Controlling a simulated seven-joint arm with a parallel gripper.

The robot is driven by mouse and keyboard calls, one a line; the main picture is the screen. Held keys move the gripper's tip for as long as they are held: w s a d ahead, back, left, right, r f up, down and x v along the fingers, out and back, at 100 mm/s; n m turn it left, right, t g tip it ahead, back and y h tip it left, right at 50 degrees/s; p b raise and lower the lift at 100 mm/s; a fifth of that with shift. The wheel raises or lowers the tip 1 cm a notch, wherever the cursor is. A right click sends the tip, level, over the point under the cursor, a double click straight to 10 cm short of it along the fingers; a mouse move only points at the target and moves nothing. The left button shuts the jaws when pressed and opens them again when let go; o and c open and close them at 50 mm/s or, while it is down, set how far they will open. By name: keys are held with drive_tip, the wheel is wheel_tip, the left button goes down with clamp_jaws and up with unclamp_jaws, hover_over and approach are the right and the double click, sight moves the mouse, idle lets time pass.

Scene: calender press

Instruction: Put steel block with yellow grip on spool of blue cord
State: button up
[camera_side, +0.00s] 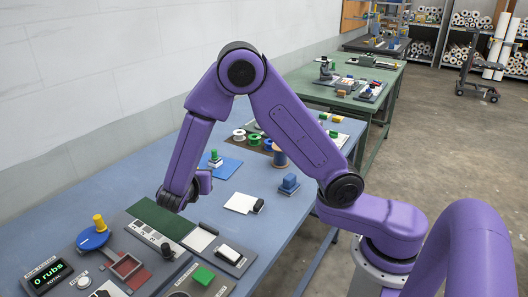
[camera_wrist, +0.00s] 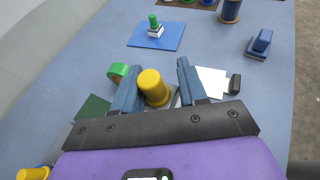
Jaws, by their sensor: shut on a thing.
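In the wrist view my gripper (camera_wrist: 157,80) is shut on the yellow grip of the steel block (camera_wrist: 153,88). The yellow cylinder stands between the two blue fingers; only a little grey shows beside it, and the steel part is mostly hidden. In the side view my gripper (camera_side: 172,200) is low over the near bench by the green mat, and its own arm hides the block. A spool of blue cord with tan flanges (camera_wrist: 230,11) stands at the top of the wrist view, well beyond my gripper. In the side view this spool (camera_side: 279,157) is upright at the bench's far right edge.
Smaller spools (camera_side: 254,138) stand on a dark board beside the blue-cord spool. A blue mat (camera_side: 225,169) bears a green-gripped block. A blue block (camera_side: 289,184) and white sheet (camera_side: 240,202) lie nearby. A counter panel and a yellow-knobbed disc (camera_side: 92,239) occupy the front.

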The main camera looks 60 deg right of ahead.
drive_tip(key=s+d+r+m+g+h, duration=0.1)
drive_tip(key=d+m+g, duration=0.15)
drive_tip(key=d, duration=0.35)
drive_tip(key=s+d+r+m+g, duration=0.2)
drive_tip(key=d+g, duration=0.1)
drive_tip(key=d, duration=0.3)
drive_tip(key=s+d+r+m+g+h, duration=0.1)
drive_tip(key=d+m+g, duration=0.2)
drive_tip(key=d, duration=0.4)
drive_tip(key=s+d+r+m+g+y, duration=0.1)
drive_tip(key=s+d+r+m+g, duration=0.15)
drive_tip(key=s+d, duration=0.3)
drive_tip(key=s+d+r+m+g+y, duration=0.1)
drive_tip(key=s+d+m+g, duration=0.3)
drive_tip(key=s+d, duration=0.15)
hover_over(281, 155)
drive_tip(key=d, duration=0.1)
drive_tip(key=f, duration=0.8)
drive_tip(key=shift+s+d+f, duration=0.1)
drive_tip(key=shift+s+d, duration=0.1)
drive_tip(key=shift+s, duration=0.1)
drive_tip(key=shift+w+d+f, duration=0.3)
drive_tip(key=shift+w+f, duration=0.15)
drive_tip(key=shift+f, duration=0.2)
drive_tip(key=shift+w+d+f, duration=0.1)
drive_tip(key=shift+f, duration=1.65)
clamp_jaws()
drive_tip(key=o, duration=1.2)
unclamp_jaws()
